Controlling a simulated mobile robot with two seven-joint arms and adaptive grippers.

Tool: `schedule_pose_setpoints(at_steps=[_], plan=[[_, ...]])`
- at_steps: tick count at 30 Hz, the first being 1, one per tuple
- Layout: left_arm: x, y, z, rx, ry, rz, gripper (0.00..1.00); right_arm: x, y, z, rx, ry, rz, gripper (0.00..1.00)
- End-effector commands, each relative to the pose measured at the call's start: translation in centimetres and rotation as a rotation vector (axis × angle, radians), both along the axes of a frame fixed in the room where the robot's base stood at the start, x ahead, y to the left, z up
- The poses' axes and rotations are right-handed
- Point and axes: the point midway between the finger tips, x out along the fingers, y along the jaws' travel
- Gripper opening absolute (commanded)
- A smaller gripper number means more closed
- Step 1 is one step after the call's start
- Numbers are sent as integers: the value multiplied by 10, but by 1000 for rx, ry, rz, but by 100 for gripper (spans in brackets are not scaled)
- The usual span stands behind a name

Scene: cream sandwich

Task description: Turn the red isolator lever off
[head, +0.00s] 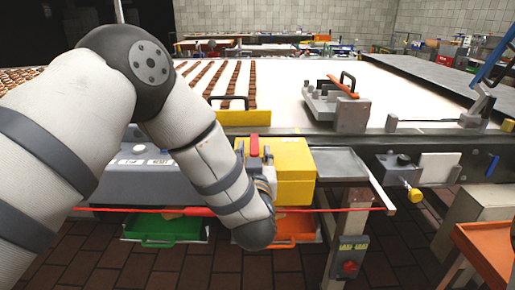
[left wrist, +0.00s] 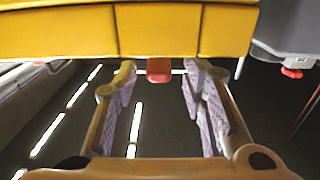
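The red lever (head: 254,145) stands up at the left side of a yellow box (head: 292,165) beside the conveyor. In the left wrist view, the yellow box (left wrist: 160,30) fills the top and the red lever (left wrist: 159,69) shows its end just below the box's edge. My left gripper (left wrist: 160,78) is open, its two fingers apart on either side of the lever's end; I see no contact. In the head view, my left gripper (head: 264,180) is close against the box's left side, largely hidden by my forearm. My right gripper is not in view.
A red cord (head: 335,210) runs across the front. A green tray (head: 160,230) and an orange tray (head: 292,228) sit below. A grey panel (head: 140,178) is behind my left arm. A box with a red button (head: 349,267) hangs on a post. A metal shelf (head: 342,162) adjoins the yellow box.

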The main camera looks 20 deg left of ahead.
Motion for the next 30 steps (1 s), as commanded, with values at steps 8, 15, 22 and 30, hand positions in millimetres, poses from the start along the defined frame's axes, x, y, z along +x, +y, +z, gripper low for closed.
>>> schedule_pose_setpoints(at_steps=[8, 15, 22, 30], plan=[[28, 8, -2, 1, 3, -1, 38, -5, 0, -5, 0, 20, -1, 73], [28, 8, 0, 1, 1, -1, 32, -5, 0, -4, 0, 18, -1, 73], [28, 8, 0, 1, 1, -1, 0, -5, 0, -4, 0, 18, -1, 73], [35, 7, -4, 0, 5, 14, 0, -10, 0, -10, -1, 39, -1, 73]])
